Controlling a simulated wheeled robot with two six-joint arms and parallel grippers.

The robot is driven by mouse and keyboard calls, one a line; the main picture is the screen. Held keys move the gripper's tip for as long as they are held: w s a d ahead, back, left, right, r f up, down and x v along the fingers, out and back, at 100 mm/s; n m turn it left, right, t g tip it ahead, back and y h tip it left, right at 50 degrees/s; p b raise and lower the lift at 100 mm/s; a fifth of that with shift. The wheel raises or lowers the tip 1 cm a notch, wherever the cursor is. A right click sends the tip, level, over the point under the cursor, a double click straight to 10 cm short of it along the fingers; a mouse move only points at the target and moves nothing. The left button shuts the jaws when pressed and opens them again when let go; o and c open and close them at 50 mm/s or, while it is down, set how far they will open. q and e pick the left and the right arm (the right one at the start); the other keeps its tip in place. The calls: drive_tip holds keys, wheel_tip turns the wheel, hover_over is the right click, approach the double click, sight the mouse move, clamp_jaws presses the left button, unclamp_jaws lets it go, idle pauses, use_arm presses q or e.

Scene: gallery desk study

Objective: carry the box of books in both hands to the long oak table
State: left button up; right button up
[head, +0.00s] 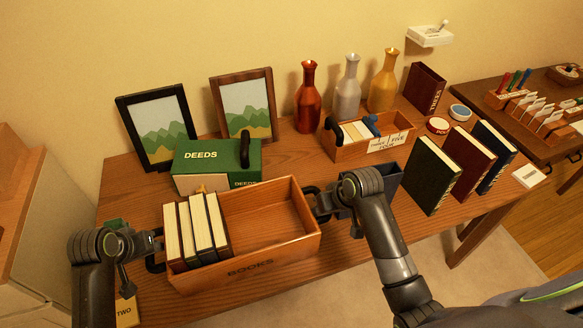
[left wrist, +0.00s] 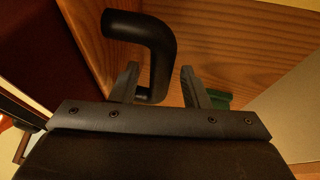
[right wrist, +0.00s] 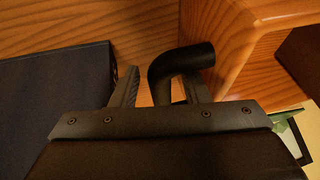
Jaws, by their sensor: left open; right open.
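The box of books (head: 285,250) is an open orange-brown wooden box marked BOOKS. It sits on the wooden desk (head: 345,238), with several books (head: 200,228) upright in its left part. My left gripper (head: 154,246) is open at its left end, and in the left wrist view the black handle (left wrist: 155,45) stands between the spread fingers. My right gripper (head: 318,203) is open at its right end, and in the right wrist view the other black handle (right wrist: 178,65) lies between the fingers. I cannot tell which table is the long oak one.
A green DEEDS box (head: 215,163) stands close behind. A dark blue box (head: 383,185) is beside my right gripper. Upright books (head: 432,175), a wooden card box (head: 372,145) and several bottles (head: 308,100) crowd the desk. A darker table (head: 535,138) stands at right.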

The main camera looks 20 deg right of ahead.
use_arm(q)
drive_tip(key=v, duration=0.9)
use_arm(e)
drive_tip(key=v, duration=1.2)
